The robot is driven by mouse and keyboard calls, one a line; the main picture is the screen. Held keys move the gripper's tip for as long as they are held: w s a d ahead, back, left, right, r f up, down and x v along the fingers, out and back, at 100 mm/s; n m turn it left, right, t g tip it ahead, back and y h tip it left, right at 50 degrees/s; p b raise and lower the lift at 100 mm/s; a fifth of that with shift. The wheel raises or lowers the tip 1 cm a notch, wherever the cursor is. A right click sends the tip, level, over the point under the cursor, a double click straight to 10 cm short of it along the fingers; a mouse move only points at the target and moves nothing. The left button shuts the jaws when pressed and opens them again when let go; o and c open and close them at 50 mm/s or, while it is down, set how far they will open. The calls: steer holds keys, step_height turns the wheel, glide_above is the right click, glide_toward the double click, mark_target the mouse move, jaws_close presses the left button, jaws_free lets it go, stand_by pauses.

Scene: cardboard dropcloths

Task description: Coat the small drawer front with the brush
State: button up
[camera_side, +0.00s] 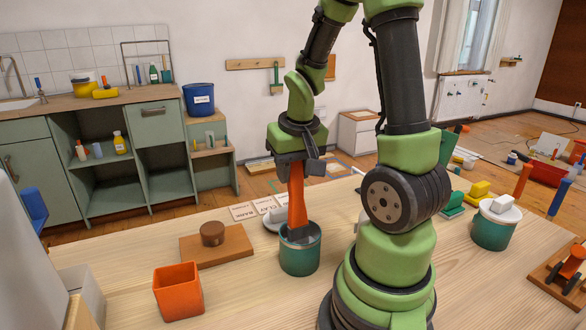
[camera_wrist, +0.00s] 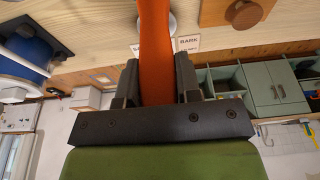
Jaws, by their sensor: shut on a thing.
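My gripper (camera_side: 297,163) is shut on the orange handle of the brush (camera_side: 297,197) and holds it nearly upright. The handle (camera_wrist: 155,50) also runs between my two fingers (camera_wrist: 156,85) in the wrist view. The brush's lower end is down inside the open teal pot (camera_side: 299,260), so its bristles are hidden. The small drawer front (camera_side: 195,255) is a flat brown wooden panel with a round dark knob (camera_side: 212,233). It lies on the table left of the pot, and part of it shows at the top of the wrist view (camera_wrist: 215,12).
An orange square cup (camera_side: 178,292) stands front left. A lidded teal pot (camera_side: 492,233) stands right, near a wooden rack (camera_side: 555,282). Bare table lies in front of the pot.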

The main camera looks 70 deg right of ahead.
steer(key=shift+r, duration=0.1)
step_height(320, 180, up, 9)
steer(key=shift+f, duration=0.2)
stand_by(0.5)
stand_by(3.3)
steer(key=shift+r, duration=2.5)
